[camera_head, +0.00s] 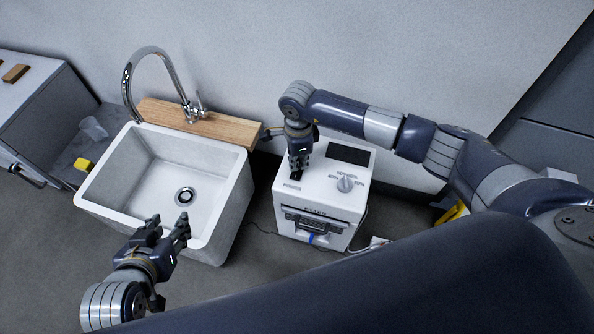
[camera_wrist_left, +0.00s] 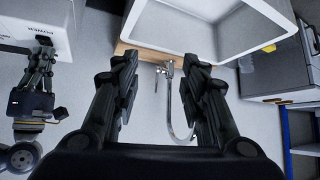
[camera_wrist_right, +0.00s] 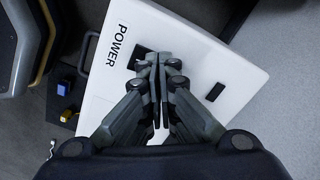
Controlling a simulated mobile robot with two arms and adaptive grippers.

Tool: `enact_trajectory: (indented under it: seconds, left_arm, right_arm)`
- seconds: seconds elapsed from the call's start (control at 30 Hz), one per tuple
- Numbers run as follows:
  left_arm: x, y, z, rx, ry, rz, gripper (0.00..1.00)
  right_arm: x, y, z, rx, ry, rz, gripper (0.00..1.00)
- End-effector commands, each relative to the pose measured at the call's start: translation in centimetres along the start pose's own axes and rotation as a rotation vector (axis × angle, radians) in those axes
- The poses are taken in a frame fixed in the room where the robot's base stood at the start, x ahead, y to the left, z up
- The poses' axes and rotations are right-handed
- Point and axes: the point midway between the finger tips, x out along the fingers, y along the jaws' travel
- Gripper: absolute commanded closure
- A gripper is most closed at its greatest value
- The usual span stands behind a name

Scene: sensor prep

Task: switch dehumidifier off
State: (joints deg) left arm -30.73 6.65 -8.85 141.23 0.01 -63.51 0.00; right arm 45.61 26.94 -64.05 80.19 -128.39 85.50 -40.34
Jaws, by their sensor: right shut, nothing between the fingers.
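The dehumidifier (camera_head: 318,210) is a white box on the floor beside the sink, with a dark display and a grey dial (camera_head: 345,184) on top. My right gripper (camera_head: 297,168) is shut and empty, pointing down at the left part of its top, close to the POWER label. In the right wrist view the POWER label (camera_wrist_right: 116,45) lies beside a dark switch (camera_wrist_right: 137,60), partly hidden by the fingertips (camera_wrist_right: 159,62). I cannot tell whether they touch the switch or which way it is set. My left gripper (camera_head: 168,228) is open and empty near the sink's front edge.
The white sink (camera_head: 240,195) with a chrome faucet (camera_head: 130,85) and wooden ledge (camera_head: 225,128) stands left of the dehumidifier. A grey cabinet (camera_head: 40,105) is at far left. A yellow block (camera_head: 83,164) lies near it.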

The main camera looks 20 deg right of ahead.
Motion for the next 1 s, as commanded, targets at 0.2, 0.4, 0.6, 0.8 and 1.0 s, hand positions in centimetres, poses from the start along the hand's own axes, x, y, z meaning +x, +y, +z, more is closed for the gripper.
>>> enact_trajectory:
  seconds: [0.2,0.4,0.6,0.8,1.0]
  left_arm:
    - [-0.5,-0.2,1.6,-0.001,-0.078,-0.005,0.6]
    - [-1.0,-0.4,3.2,-0.003,-0.149,-0.008,0.6]
    - [-1.6,-0.6,4.7,-0.005,-0.221,-0.013,0.6]
    - [-2.4,-0.8,6.1,-0.007,-0.289,-0.016,0.6]
    - [-3.3,-0.9,7.4,-0.009,-0.358,-0.02,0.6]
  right_arm:
    - [-0.6,0.0,0.0,0.0,0.0,0.0,1.0]
    - [-1.0,0.0,0.0,0.0,0.0,-0.001,1.0]
    - [-1.4,0.0,0.0,0.0,0.0,-0.001,1.0]
    - [-2.0,-0.1,0.0,0.001,0.0,-0.001,1.0]
    - [-2.6,-0.1,0.0,0.001,0.0,-0.001,1.0]
